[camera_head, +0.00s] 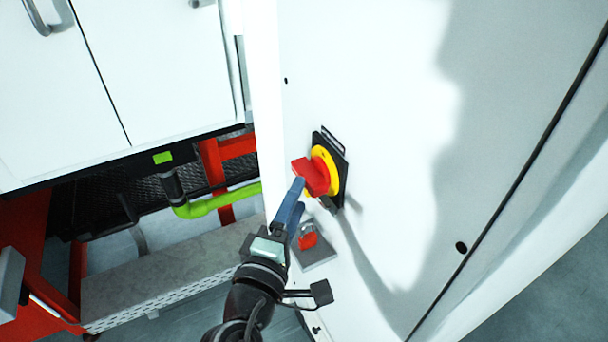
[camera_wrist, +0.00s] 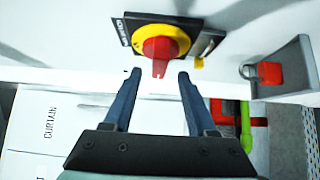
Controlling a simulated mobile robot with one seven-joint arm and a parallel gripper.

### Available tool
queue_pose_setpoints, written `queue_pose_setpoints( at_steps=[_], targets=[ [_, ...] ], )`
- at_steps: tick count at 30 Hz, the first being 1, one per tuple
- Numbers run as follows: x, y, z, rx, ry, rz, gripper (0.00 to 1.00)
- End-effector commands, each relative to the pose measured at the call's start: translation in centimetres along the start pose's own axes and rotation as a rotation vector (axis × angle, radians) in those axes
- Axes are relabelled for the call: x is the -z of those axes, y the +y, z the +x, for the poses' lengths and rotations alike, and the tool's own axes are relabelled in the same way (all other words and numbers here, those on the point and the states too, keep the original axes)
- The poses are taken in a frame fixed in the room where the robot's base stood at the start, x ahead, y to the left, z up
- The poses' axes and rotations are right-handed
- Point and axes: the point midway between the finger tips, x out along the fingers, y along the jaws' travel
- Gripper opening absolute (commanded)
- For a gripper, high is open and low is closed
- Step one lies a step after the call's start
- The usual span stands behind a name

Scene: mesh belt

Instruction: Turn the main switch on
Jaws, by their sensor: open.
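The main switch (camera_head: 318,174) is a red rotary handle on a yellow disc with a black backing plate, mounted on a white cabinet panel. In the wrist view the switch (camera_wrist: 160,52) is at the top middle, and its red handle points down toward the space between my fingertips. My gripper (camera_head: 296,192) is right by the handle in the head view. In the wrist view my gripper (camera_wrist: 159,74) is open, with one blue finger on each side of the handle's lower end and gaps showing. Whether either finger touches the handle cannot be told.
A grey box with a red padlock-like part (camera_head: 308,236) sits just below the switch; its red part also shows in the wrist view (camera_wrist: 269,73). A green pipe (camera_head: 217,203) and red frame (camera_head: 211,165) are at the left. The white panel (camera_head: 390,120) is bare to the right.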

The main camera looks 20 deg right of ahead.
Motion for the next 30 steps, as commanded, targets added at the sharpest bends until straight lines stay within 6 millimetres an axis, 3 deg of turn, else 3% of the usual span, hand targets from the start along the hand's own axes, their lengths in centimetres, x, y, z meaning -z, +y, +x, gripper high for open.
queue_pose_setpoints(
  at_steps=[3, 9, 20, 30],
  targets=[
    [-0.1, 0.3, 2.3, -0.001, -0.002, 0.0, 0.57],
    [0.0, 0.1, 4.4, 0.0, -0.001, 0.001, 0.57],
    [0.0, 0.0, 4.9, 0.0, 0.0, 0.002, 0.57],
    [0.0, 0.0, 4.9, 0.0, 0.001, 0.002, 0.0]
  ],
)
